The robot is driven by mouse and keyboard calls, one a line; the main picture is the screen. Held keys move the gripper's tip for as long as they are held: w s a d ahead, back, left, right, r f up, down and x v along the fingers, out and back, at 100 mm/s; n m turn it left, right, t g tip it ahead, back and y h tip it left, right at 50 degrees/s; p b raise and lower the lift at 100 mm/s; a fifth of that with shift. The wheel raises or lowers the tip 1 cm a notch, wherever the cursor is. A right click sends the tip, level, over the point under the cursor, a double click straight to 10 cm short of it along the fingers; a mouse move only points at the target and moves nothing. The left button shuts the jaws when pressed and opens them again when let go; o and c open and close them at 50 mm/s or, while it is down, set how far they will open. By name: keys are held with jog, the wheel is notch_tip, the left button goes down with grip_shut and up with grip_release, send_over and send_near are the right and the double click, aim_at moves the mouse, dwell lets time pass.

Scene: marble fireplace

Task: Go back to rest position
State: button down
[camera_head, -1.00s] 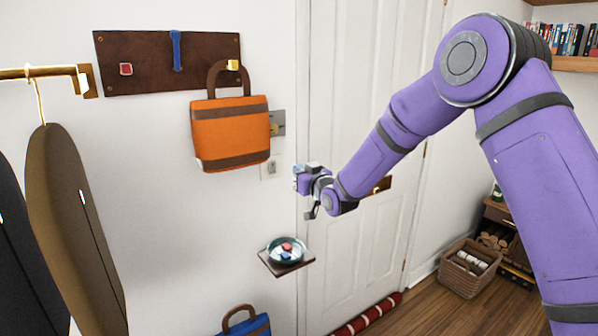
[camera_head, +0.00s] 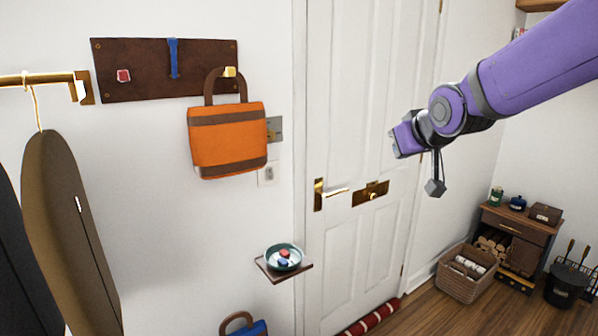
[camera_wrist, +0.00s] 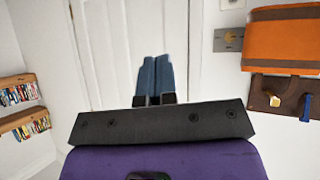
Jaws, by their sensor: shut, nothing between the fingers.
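My gripper (camera_head: 399,143) is at the end of my purple arm, up in front of the white door (camera_head: 345,90) in the head view, apart from everything. In the wrist view my gripper (camera_wrist: 155,75) has its two blue-grey fingers together with nothing held between them. The door also shows behind the fingers in the wrist view (camera_wrist: 110,50).
An orange bag (camera_head: 228,140) hangs from the gold hook of a dark wall board (camera_head: 140,70). A small shelf (camera_head: 275,277) holds a teal dish (camera_head: 284,257). A basket (camera_head: 465,282) and small cabinet (camera_head: 520,228) stand at right. Coats hang at far left.

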jog(key=s+d+f+m+g+h, duration=0.1)
jog(key=s+d, duration=0.3)
jog(key=s, duration=1)
jog(key=s+d+f+m+g+h, duration=0.1)
jog(key=s+d+g, duration=0.3)
jog(key=s, duration=1.1)
jog(key=shift+d+f+m+g, duration=0.3)
jog(key=shift+d+m, duration=0.35)
jog(key=shift+m, duration=0.05)
